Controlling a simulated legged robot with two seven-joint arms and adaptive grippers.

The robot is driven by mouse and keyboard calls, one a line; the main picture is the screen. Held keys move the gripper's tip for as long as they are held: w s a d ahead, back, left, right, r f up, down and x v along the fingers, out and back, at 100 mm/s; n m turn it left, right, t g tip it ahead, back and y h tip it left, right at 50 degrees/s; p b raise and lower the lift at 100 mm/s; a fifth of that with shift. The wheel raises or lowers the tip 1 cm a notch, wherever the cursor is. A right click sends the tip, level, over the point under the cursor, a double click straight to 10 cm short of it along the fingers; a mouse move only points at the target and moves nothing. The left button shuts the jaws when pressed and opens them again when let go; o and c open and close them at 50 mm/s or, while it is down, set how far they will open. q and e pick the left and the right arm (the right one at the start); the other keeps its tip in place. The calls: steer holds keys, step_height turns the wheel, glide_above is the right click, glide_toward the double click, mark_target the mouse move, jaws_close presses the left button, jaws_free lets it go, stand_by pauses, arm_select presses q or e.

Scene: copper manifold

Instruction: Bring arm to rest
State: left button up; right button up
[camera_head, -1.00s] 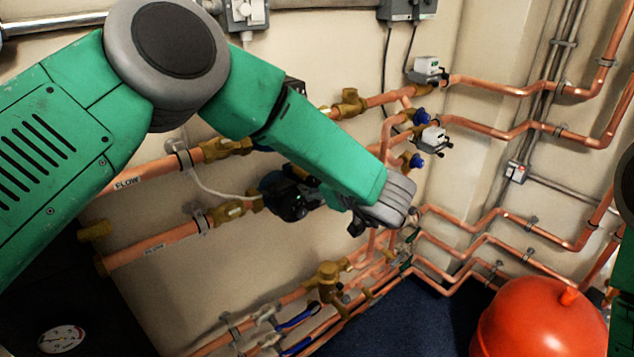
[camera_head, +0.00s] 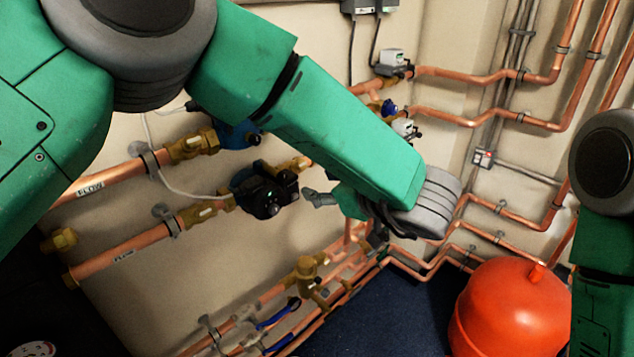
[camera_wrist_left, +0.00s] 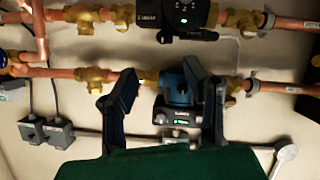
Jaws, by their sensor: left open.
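My green left arm crosses the head view from the left. Its grey wrist end is in front of the copper pipework, and my left gripper (camera_head: 345,205) is partly hidden behind the wrist. In the left wrist view my left gripper (camera_wrist_left: 163,98) has two dark fingers spread wide apart with nothing held between them. Behind them a blue-bodied pump (camera_wrist_left: 173,84) shows, apart or touching I cannot tell. In the head view a black pump (camera_head: 265,190) sits on the pipe left of the gripper. Part of my right arm shows at the right edge; its gripper is out of view.
Copper pipes (camera_head: 120,252) with brass valves (camera_head: 308,275) run along the wall. A red round vessel (camera_head: 512,308) stands at the lower right, near my right arm. Dark blue floor (camera_head: 375,315) lies open between it and the lower pipes. Grey boxes (camera_head: 368,5) are on the wall above.

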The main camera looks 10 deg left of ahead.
arm_select(q)
steer(key=s+a+f+m+t+h+b, duration=0.1)
steer(key=s+a+f+m+h+b, duration=0.25)
steer(key=f, duration=0.95)
steer(key=s+a+f+m+h+b, duration=0.1)
steer(key=s+a+f+m+h, duration=0.4)
steer(key=f, duration=0.9)
steer(key=s+a+f+m+g, duration=0.1)
steer(key=s+a+f+g, duration=0.2)
steer(key=s, duration=0.6)
steer(key=s+a+f+m+g+h+b, duration=0.1)
steer(key=s+a+f+m+g, duration=0.1)
steer(key=s+a, duration=0.4)
steer(key=s+a+f+m+g+b, duration=0.1)
steer(key=s+a+f+g, duration=0.3)
steer(key=s, duration=0.7)
step_height(320, 180, down, 2)
steer(key=shift+s+a+f+g, duration=0.15)
steer(key=shift+s+a+g, duration=0.25)
steer(key=shift+a, duration=0.1)
steer(key=shift+w, duration=0.2)
